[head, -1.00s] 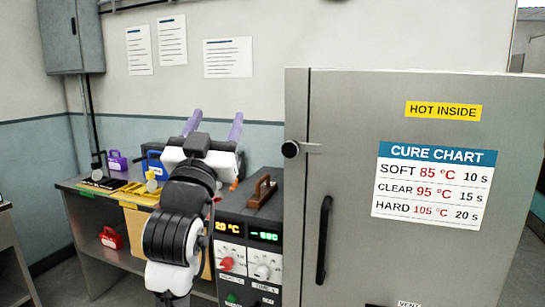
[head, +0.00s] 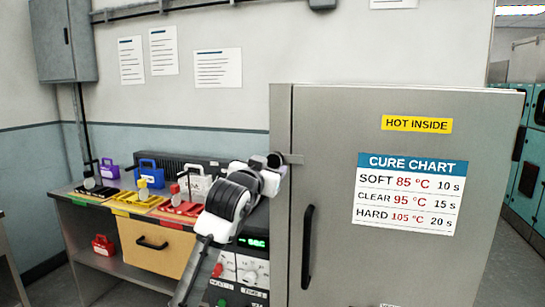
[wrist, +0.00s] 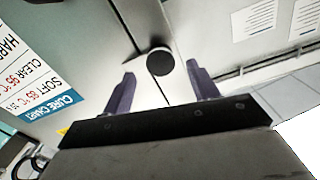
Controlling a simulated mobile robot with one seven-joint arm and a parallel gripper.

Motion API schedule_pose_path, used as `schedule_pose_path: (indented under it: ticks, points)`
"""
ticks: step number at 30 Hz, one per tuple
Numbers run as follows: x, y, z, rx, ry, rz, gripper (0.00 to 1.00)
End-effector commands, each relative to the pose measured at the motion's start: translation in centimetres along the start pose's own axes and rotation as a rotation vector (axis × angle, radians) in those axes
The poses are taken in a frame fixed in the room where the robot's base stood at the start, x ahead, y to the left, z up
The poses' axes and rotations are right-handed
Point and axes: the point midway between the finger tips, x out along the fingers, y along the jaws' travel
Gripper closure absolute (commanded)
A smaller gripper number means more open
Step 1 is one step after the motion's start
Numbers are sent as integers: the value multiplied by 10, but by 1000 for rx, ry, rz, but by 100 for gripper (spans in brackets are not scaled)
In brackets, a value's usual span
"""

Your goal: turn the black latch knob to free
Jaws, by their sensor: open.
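The black latch knob (head: 275,160) is at the upper left edge of the grey oven door (head: 330,130), with a short grey bar (head: 294,159) reaching right from it across the door seam. In the wrist view the round knob (wrist: 160,62) is just past the fingertips, in line with the gap between them. My gripper (wrist: 162,85) is open, its two purple fingers apart on either side of that line and holding nothing. In the head view my arm's white and black wrist is beside the knob and hides the fingers. I cannot tell whether they touch the knob.
The oven door has a black vertical handle (head: 307,247) and a cure chart (head: 409,195). Left of the oven is a control panel (head: 240,268) with dials, partly behind my arm. A bench (head: 95,222) with colored trays and small cases stands further left.

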Motion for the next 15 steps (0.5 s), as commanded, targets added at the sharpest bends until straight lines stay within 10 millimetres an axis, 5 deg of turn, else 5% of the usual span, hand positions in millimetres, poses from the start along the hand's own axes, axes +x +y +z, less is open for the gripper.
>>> schedule_pose_path:
  ticks: [6, 15]
  points:
    - [34, 0, -2, -1, 0, 1, 41]
    - [46, -1, 0, 0, 1, -1, 41]
